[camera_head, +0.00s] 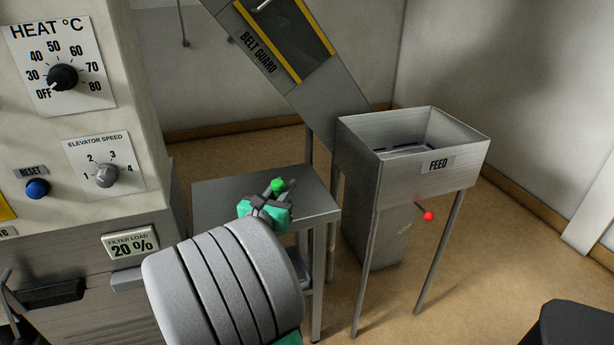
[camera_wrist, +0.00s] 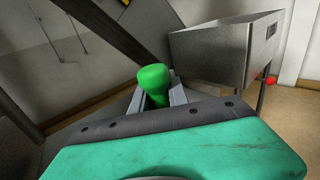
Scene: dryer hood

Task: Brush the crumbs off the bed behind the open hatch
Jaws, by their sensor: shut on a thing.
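My gripper (camera_head: 282,188) is above the small grey side table, its grey fingers shut on a green-handled tool (camera_head: 277,184). The tool's rounded green end also shows in the wrist view (camera_wrist: 154,80), between the fingers. The rest of it is hidden, so I cannot see any bristles. The sloping chute marked BELT GUARD (camera_head: 258,52) has a dark panel (camera_head: 286,38) edged in yellow, with a handle at the top. I cannot tell whether this panel is the hatch. No bed or crumbs can be made out in either view.
The grey side table (camera_head: 216,195) stands below my gripper. Right of it is the metal FEED hopper (camera_head: 410,185) on legs, with a red-knobbed lever (camera_head: 428,216). The machine front with its heat dial (camera_head: 63,77) is close on the left.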

